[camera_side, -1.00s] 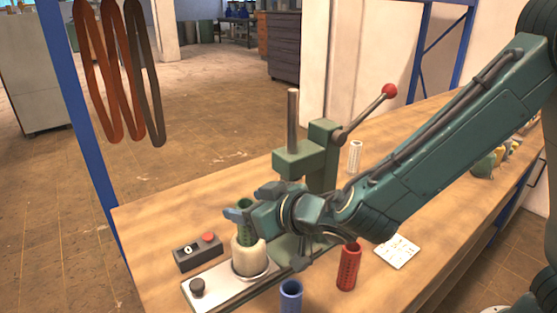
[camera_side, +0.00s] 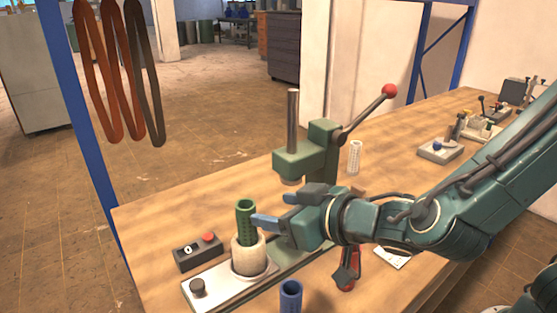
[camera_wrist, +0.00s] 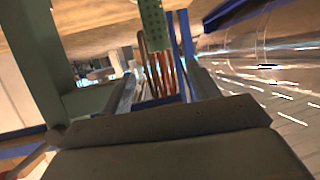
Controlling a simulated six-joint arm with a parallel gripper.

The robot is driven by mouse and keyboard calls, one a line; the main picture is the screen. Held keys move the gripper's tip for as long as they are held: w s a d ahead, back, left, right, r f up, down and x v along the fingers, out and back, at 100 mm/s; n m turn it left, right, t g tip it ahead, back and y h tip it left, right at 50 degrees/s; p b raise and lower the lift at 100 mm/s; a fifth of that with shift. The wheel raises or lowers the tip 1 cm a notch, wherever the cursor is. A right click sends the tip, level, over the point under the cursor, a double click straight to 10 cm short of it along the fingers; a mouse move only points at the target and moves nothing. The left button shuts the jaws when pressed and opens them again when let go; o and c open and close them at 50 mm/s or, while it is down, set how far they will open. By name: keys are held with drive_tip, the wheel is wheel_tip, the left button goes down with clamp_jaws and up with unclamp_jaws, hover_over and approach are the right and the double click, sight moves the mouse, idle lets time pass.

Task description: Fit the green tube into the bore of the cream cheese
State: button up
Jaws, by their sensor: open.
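The green tube (camera_side: 246,220) stands upright in the top of the cream cheese (camera_side: 248,256), with its upper part sticking out above it. How deep it sits in the bore is hidden. The cream cheese rests on a metal plate fixture (camera_side: 218,291). My gripper (camera_side: 268,209) is open and empty, just right of the tube and apart from it. In the wrist view the perforated green tube (camera_wrist: 155,35) shows upper centre, beyond the fingers.
A green lever press (camera_side: 318,155) with a red knob stands just behind my gripper. A control box (camera_side: 198,252) lies left of the cream cheese.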

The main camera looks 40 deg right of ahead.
drive_tip(key=shift+v, duration=2.75)
drive_tip(key=shift+d, duration=0.15)
drive_tip(key=s+d+m+g+h, duration=0.2)
drive_tip(key=d+m+g+h, duration=0.15)
drive_tip(key=d, duration=1.15)
drive_tip(key=s+d+r+g, duration=0.1)
drive_tip(key=s+d+g, duration=0.1)
drive_tip(key=s, duration=0.4)
drive_tip(key=s+d+r+n+g+y, duration=0.1)
drive_tip(key=s+d+r+g, duration=0.1)
drive_tip(key=s+d, duration=0.2)
drive_tip(key=s, duration=0.3)
